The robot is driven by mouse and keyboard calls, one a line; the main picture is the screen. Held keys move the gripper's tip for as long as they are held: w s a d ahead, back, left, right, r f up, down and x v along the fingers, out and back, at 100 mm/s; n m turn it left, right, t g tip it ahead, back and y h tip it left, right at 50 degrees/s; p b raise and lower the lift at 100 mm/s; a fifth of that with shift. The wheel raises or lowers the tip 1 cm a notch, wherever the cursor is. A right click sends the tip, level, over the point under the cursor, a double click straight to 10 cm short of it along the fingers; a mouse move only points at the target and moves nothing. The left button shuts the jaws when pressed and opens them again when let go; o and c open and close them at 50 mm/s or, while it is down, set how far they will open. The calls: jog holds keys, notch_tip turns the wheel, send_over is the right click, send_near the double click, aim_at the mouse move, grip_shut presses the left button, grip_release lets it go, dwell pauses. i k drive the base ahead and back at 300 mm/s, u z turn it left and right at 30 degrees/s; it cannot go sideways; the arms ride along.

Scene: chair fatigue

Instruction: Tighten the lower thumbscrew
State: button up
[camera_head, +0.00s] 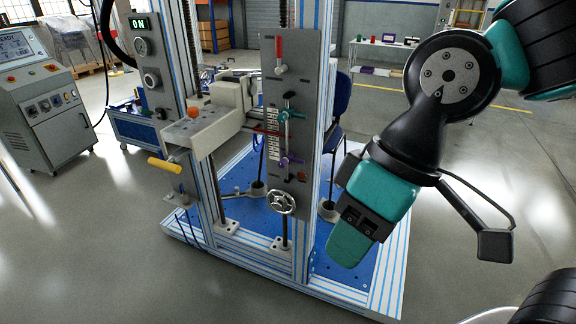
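A grey upright panel (292,70) stands on the test rig's front, with a white scale strip on it. A purple thumbscrew (290,160) sits low on the scale. A teal thumbscrew (285,115) sits above it. Whether either is tight cannot be seen. My gripper (349,246) hangs to the right of the panel and lower than the purple thumbscrew, pointing down, apart from both screws. Its fingers are seen from one side, so their opening cannot be told. Nothing visible is held.
A red-handled lever (280,54) is at the panel's top; a red button (302,177) and a metal handwheel (282,202) are low on it. A blue chair (341,96) stands behind. Floor in front is clear.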

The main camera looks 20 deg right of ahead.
aim_at(283, 161)
jog(key=k, duration=1.3)
jog(key=u, duration=0.7)
jog(key=i, duration=0.65)
jog(key=u, duration=0.75)
jog(key=i, duration=0.7)
jog(key=z, duration=0.8)
jog(key=i, duration=0.8)
jog(key=z, duration=0.85)
